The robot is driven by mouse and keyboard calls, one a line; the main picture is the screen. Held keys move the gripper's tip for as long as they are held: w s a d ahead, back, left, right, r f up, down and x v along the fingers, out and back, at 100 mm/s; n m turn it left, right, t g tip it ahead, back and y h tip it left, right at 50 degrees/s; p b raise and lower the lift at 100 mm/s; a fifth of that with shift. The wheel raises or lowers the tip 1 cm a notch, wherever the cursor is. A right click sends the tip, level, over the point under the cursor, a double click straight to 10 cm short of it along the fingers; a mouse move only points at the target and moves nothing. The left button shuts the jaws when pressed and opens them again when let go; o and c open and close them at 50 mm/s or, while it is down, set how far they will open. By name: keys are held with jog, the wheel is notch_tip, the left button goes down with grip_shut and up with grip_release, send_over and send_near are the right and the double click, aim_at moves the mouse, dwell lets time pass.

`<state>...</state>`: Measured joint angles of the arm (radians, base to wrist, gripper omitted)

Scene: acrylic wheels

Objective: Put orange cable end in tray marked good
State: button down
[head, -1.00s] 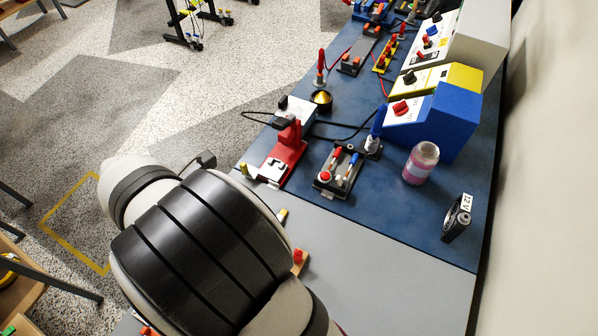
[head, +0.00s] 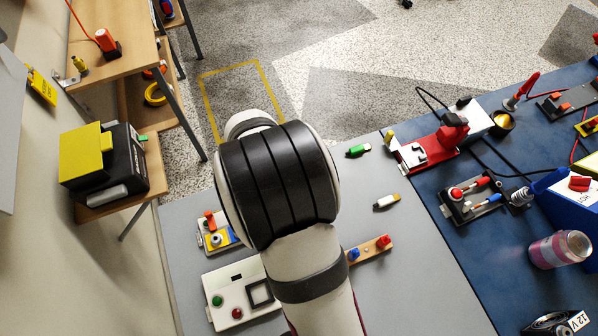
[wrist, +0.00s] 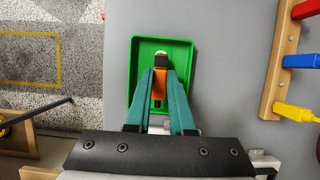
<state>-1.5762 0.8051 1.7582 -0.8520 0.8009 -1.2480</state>
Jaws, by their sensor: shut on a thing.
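In the wrist view my gripper (wrist: 160,78) has green fingers closed on the orange cable end (wrist: 159,88). Its dark, metal-tipped plug (wrist: 161,60) points away from the wrist. The cable end is over the green tray (wrist: 187,98), inside its outline. I cannot tell whether it touches the tray floor. No marking on the tray can be read. In the head view my arm hides my gripper, the tray and the orange cable end. A green cable end (head: 358,150) and a white one (head: 386,201) lie apart on the grey table.
A wooden bar with coloured pegs stands right of the tray in the wrist view (wrist: 279,62); the head view shows a wooden bar (head: 368,246) beside my arm. A white control panel (head: 240,296) is left. The blue mat (head: 455,240) holds several devices. Grey table (head: 420,290) is clear at right front.

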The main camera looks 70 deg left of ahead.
jog(key=shift+f, duration=0.55)
dwell(0.4)
jog(key=c, duration=0.7)
grip_release()
